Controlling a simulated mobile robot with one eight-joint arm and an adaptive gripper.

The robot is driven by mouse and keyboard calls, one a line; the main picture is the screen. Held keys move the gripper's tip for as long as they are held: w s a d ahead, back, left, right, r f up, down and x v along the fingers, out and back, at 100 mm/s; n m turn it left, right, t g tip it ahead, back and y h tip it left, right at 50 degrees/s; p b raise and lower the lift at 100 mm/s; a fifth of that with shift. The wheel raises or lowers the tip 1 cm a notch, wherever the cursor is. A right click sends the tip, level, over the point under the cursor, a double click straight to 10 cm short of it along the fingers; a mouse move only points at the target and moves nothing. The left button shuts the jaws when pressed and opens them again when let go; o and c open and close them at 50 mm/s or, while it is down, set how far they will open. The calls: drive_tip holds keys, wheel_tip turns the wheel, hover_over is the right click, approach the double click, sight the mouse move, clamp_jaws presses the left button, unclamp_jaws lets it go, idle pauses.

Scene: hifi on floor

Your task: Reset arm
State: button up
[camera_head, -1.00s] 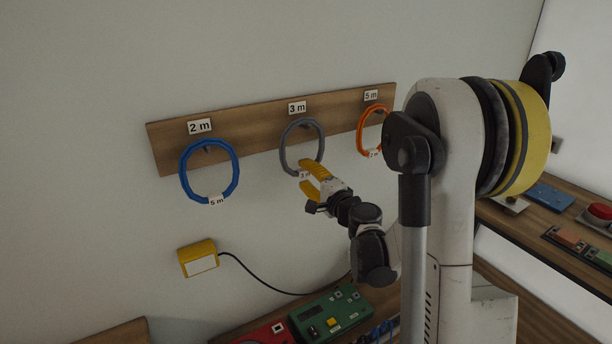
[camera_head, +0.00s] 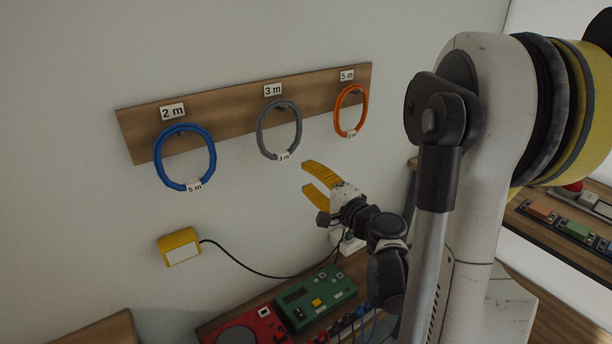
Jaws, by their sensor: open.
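My gripper (camera_head: 312,182) has yellow fingers spread open and empty. It is held in the air in front of the wall, below and right of the grey cable ring (camera_head: 279,130) and below the orange cable ring (camera_head: 351,110). In the picture it is apart from both rings. My arm bends from the gripper down to the right, then up to a large white link on the right side.
A wooden board (camera_head: 240,108) on the wall holds the grey, orange and blue (camera_head: 184,157) rings on hooks. A yellow box (camera_head: 179,247) with a black cable is on the wall below. Red (camera_head: 250,328) and green (camera_head: 315,298) devices sit on a bench underneath.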

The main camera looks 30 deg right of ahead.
wheel_tip(320, 180, down, 7)
drive_tip(key=b, duration=0.6)
drive_tip(key=shift+r, duration=0.15)
idle(0.5)
drive_tip(key=shift+s, duration=0.1)
drive_tip(key=s+b, duration=0.1)
drive_tip(key=s, duration=1)
drive_tip(key=shift+s+d, duration=0.2)
drive_tip(key=shift+s, duration=0.15)
idle(0.8)
idle(0.5)
drive_tip(key=a+f+n+g+y, duration=0.25)
drive_tip(key=a+n+g, duration=0.2)
drive_tip(key=a, duration=0.35)
drive_tip(key=a+f+n+g+y, duration=0.1)
drive_tip(key=a+f+n+g, duration=0.2)
drive_tip(key=a+n, duration=0.3)
drive_tip(key=s+a+r+n+g+h, duration=0.1)
drive_tip(key=s+a+n+g+h, duration=0.2)
drive_tip(key=s+n, duration=0.4)
drive_tip(key=shift+a+h, duration=0.55)
drive_tip(key=shift+a, duration=0.4)
